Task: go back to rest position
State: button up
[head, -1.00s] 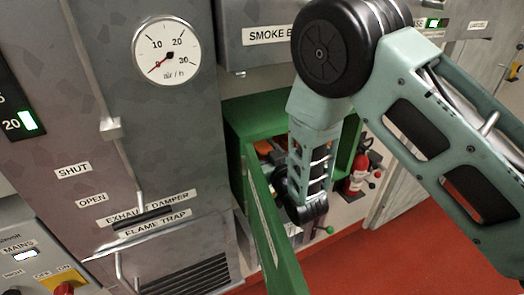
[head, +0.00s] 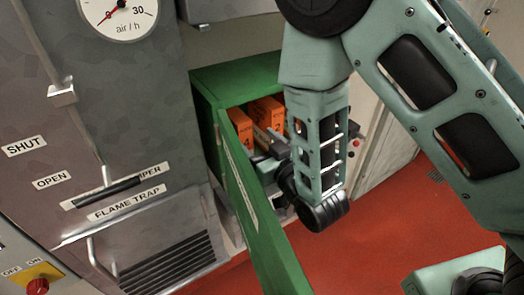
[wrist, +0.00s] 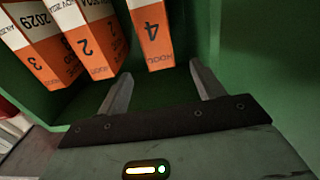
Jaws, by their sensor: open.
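My gripper (wrist: 160,92) is open and empty in the wrist view, its two fingers apart above a bare green floor. Orange and white boxes numbered 3 (wrist: 45,65), 2 (wrist: 95,45) and 4 (wrist: 152,38) stand beyond the fingertips, and the fingers appear apart from them. In the head view my arm reaches down to the opening of the green cabinet (head: 215,75), where orange boxes (head: 265,110) show inside.
The cabinet's green door (head: 255,210) stands open towards me, close beside my wrist. A grey panel with the flame trap handle (head: 95,255) and a vent (head: 170,265) lies to the left. The red floor (head: 350,250) is clear at the lower right.

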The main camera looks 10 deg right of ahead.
jog(key=shift+s+d, duration=0.3)
jog(key=shift+s, duration=0.35)
jog(key=w+d+m+g+h, duration=0.3)
jog(key=d+g+h, duration=0.25)
jog(key=d, duration=0.65)
jog(key=s+d+r+m+g+h, duration=0.25)
jog(key=s+d+g, duration=0.55)
jog(key=s+d, duration=0.45)
jog(key=s+a+r+n+g, duration=0.1)
jog(key=s+a+n, duration=0.3)
jog(key=s+a, duration=0.3)
jog(key=s+a+r+n+g+y+b, duration=0.1)
jog(key=s+a+n+g, duration=0.1)
jog(key=s+a+n, duration=0.2)
jog(key=s+a, duration=0.3)
jog(key=a, duration=0.5)
jog(key=shift+s+r+n+y, duration=0.15)
jog(key=shift+s+n+y, duration=0.05)
jog(key=shift+n+y, duration=0.15)
